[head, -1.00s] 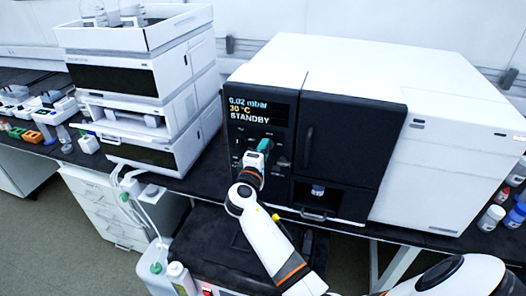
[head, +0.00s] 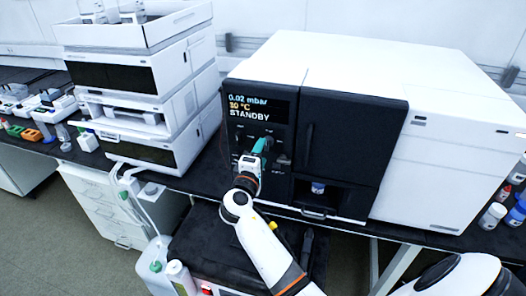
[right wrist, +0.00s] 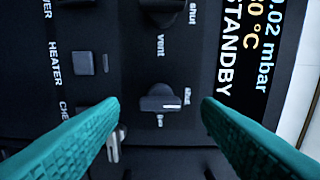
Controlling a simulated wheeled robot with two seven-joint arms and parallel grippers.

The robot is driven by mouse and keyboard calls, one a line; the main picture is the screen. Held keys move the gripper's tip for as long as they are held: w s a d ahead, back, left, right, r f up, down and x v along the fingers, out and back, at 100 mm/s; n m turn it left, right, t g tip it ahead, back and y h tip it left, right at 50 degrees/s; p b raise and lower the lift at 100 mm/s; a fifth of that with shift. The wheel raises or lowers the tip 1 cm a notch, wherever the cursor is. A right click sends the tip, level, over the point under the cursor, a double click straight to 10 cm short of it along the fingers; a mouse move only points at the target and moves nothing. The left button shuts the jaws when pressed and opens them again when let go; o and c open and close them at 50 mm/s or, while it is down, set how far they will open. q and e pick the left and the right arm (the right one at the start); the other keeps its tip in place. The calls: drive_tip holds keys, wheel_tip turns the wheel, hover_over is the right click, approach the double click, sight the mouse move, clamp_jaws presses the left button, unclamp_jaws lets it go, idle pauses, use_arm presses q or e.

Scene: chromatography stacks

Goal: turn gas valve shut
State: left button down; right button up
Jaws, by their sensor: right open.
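The black instrument panel (head: 238,137) carries small knobs and a display reading 0.02 mbar, 30 °C, STANDBY. In the right wrist view a dark knob (right wrist: 160,98) with a short white mark sits between my fingers. A "shut" label is beside it; a second label below it is too small to read surely. Another knob (right wrist: 162,8), labelled "shut" and "vent", is above it in that view. My right gripper (head: 262,146) is at the panel, its teal fingers open, one on each side of the knob with gaps. In the head view the gripper hides the knob. My left gripper is not in view.
A HEATER switch (right wrist: 84,63) is near the left finger in the wrist view. Right of the panel is a dark door (head: 345,140) with a small vial (head: 318,187) in a recess below. A white instrument stack (head: 140,90) stands left. Bottles (head: 505,212) stand far right.

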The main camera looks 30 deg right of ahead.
drive_tip(key=b+v, duration=0.2)
drive_tip(key=v, duration=0.7)
